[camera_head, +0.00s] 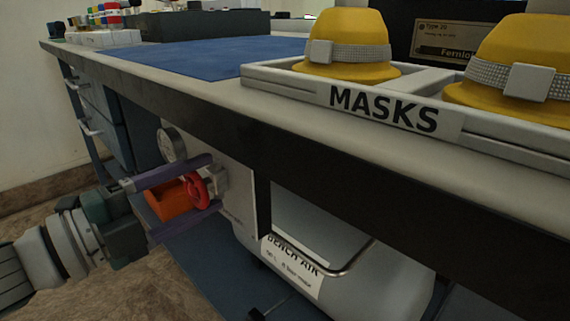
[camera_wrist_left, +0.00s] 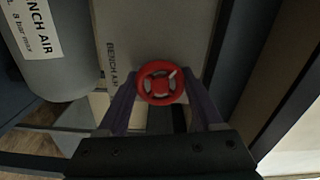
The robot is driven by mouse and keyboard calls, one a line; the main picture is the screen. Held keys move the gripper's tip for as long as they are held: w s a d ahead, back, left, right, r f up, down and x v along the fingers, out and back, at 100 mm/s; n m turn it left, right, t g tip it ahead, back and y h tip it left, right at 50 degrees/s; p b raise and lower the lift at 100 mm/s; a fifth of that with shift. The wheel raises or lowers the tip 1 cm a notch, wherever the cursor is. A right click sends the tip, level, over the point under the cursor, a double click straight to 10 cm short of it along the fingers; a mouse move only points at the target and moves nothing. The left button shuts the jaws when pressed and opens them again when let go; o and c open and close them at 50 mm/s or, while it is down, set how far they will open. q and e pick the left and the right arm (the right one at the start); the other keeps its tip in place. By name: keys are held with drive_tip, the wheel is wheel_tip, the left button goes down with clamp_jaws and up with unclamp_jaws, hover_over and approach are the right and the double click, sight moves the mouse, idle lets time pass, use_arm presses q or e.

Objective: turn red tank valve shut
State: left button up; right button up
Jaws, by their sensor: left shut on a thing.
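The red valve (camera_head: 198,188) is a small handwheel on the front of a pale panel (camera_head: 238,190) below the bench top. It also shows face-on in the left wrist view (camera_wrist_left: 160,83), with a pale mark near its upper right. My left gripper (camera_head: 210,182) reaches in from the left, with one purple finger above the wheel and one below it. In the left wrist view the fingers (camera_wrist_left: 162,100) stand on either side of the wheel, shut on it. My right gripper is not in view.
A round gauge (camera_head: 172,146) sits on the panel above the valve. An orange box (camera_head: 168,203) is behind the fingers. A white BENCH AIR tank (camera_head: 375,285) lies under the bench (camera_head: 330,150).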

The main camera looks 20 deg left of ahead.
use_arm(q)
drive_tip(key=m+b, duration=0.1)
drive_tip(key=m, duration=0.4)
drive_tip(key=shift+m, duration=0.3)
drive_tip(key=m+b, duration=0.1)
drive_tip(key=m, duration=0.3)
drive_tip(key=shift+m+b, duration=0.35)
drive_tip(key=shift+m, duration=0.35)
drive_tip(key=o, duration=1.4)
drive_tip(key=shift+c, duration=0.2)
drive_tip(key=shift+s, duration=0.1)
drive_tip(key=p+v, duration=0.1)
drive_tip(key=v, duration=0.8)
drive_tip(key=shift+s+a, duration=0.2)
drive_tip(key=shift+s, duration=0.15)
